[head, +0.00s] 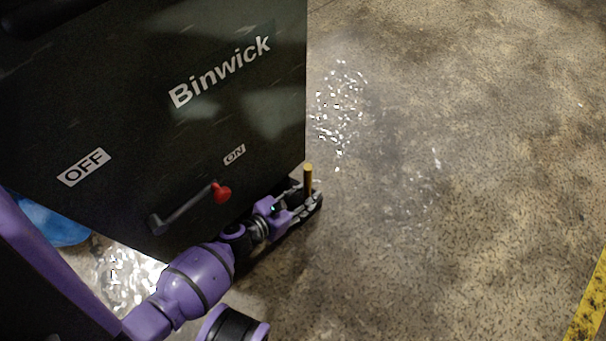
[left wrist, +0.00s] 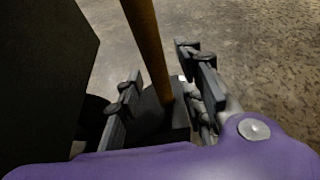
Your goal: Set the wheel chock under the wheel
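The wheel chock shows in the left wrist view as a black block (left wrist: 158,115) with an upright orange-brown handle (left wrist: 147,45). In the head view the handle (head: 308,178) stands by the lower right corner of the dark compactor (head: 130,115). My left gripper (head: 304,198) is low at that corner, with its fingers on either side of the handle. In the left wrist view the fingers (left wrist: 163,88) are apart, with gaps beside the handle. A dark rounded shape (left wrist: 93,116), perhaps the wheel, is partly hidden behind the left finger. My right gripper is not in view.
A lever with a red knob (head: 221,192) sticks out from the compactor's front between OFF and ON labels, close to my left arm. A blue object (head: 52,222) lies at left. The floor at right is open, with a yellow line (head: 588,305).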

